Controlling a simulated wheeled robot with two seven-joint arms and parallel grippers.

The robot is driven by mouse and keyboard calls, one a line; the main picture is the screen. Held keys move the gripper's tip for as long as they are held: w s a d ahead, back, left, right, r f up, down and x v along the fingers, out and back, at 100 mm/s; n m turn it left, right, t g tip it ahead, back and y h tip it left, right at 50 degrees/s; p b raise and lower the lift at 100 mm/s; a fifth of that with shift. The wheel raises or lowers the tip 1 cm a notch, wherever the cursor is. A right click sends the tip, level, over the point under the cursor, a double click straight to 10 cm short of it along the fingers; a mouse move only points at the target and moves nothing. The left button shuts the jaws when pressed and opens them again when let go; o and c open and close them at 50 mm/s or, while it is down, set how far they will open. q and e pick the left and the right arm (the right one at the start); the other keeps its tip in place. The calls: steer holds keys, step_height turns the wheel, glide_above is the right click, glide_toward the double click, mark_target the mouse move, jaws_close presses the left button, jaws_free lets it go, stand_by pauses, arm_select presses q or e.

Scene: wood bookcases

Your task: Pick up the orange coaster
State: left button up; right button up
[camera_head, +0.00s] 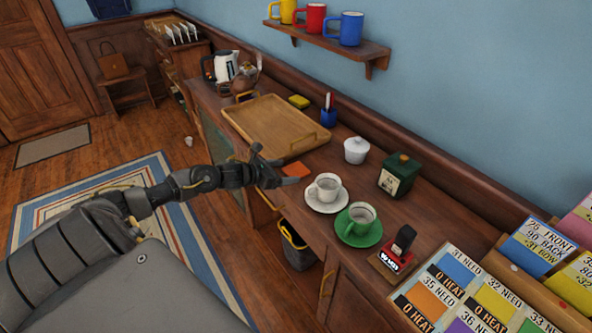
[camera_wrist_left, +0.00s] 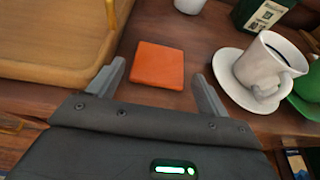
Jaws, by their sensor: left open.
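The orange coaster (camera_head: 296,169) is a flat square lying on the wooden counter, between the wooden tray and the white cup. In the left wrist view the coaster (camera_wrist_left: 158,66) lies just beyond the fingertips, centred between them. My left gripper (camera_head: 275,165) is open and empty, reaching in over the counter's front edge beside the coaster. Its two fingers also show in the left wrist view (camera_wrist_left: 157,82), spread wider than the coaster. My right gripper is in neither view.
A wooden tray (camera_head: 262,108) lies left of the coaster. A white cup (camera_head: 325,187) on a saucer (camera_head: 340,202) stands close on its right, with a green cup (camera_head: 361,216) beyond. A white lidded bowl (camera_head: 356,151) and a green box (camera_head: 399,174) stand behind.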

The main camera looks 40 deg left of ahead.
mark_target(296, 171)
arm_select(q)
steer(key=shift+x, duration=1.5)
steer(key=shift+s, duration=0.1)
steer(key=shift+c, duration=0.5)
steer(key=shift+a, duration=0.1)
steer(key=c, duration=0.7)
steer(key=shift+r, duration=0.15)
